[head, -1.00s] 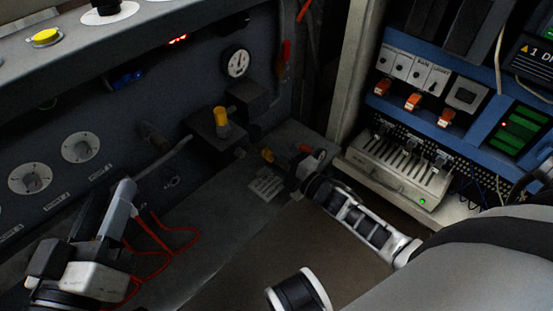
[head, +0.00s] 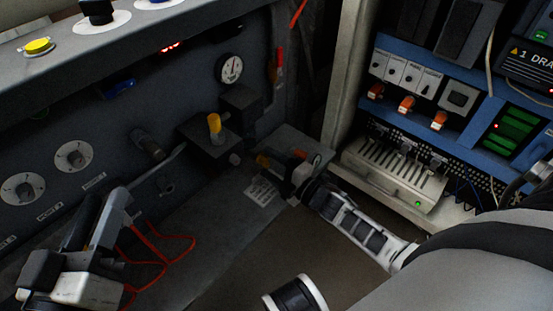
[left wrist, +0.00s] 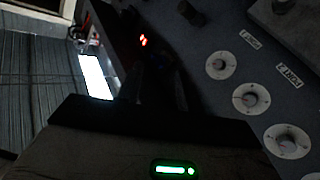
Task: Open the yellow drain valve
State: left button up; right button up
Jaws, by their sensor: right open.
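A yellow upright knob (head: 215,124) stands on a dark block (head: 205,142) on the panel. I cannot tell for sure which of them is the drain valve. My right gripper (head: 283,171) is open, low beside the small yellow part; its dark fingers blend into the background and I cannot see whether they touch it. My left gripper (head: 100,210) is at the left, in front of the panel, away from both; its jaw gap is unclear, also in the left wrist view.
Red looped cable (head: 160,248) hangs beside my left gripper. Round white dials (head: 73,157) and a gauge (head: 230,68) are on the panel. A label (head: 262,190) lies below the small yellow part. An electrical cabinet (head: 395,175) stands at the right.

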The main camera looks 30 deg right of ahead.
jog(key=shift+s+d, duration=0.1)
jog(key=shift+s, duration=0.15)
jog(key=p+v, duration=0.1)
jog(key=v, duration=0.3)
jog(key=shift+s+d+r+p, duration=0.1)
jog(key=shift+s+r+p, duration=0.05)
jog(key=shift+s+p, duration=0.2)
pick_arm(q)
jog(key=f+g+p, duration=0.1)
jog(key=s+f+g+y+p, duration=0.1)
jog(key=shift+s+a+f, duration=0.1)
jog(key=shift+f, duration=0.3)
pick_arm(e)
jog(key=v, duration=1)
jog(key=shift+s, duration=0.35)
jog(key=shift+d, duration=0.15)
jog(key=shift+c, duration=0.3)
